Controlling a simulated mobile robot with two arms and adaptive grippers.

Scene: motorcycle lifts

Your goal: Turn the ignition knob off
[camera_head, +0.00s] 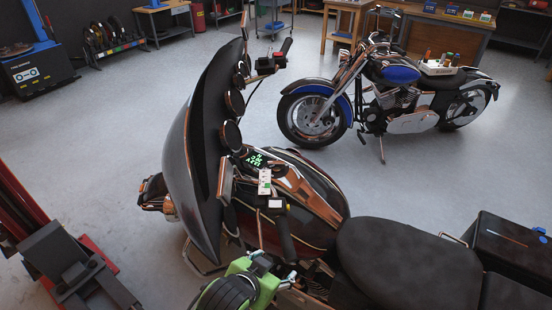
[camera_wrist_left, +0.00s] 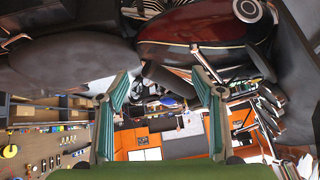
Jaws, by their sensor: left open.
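The near motorcycle has a dark fairing (camera_head: 195,150) and a copper-and-dark-red tank (camera_head: 305,190). A green-lit display (camera_head: 255,160) shows on its dash. Just below it is a small pale panel (camera_head: 265,182) with tiny coloured marks; I cannot tell an ignition knob or its setting there. My right gripper is not in view.
The black seat (camera_head: 410,262) is right of my left gripper. A blue motorcycle (camera_head: 390,90) stands behind on its stand. A red-and-black lift (camera_head: 65,260) is at the left. Workbenches (camera_head: 440,35) line the back.

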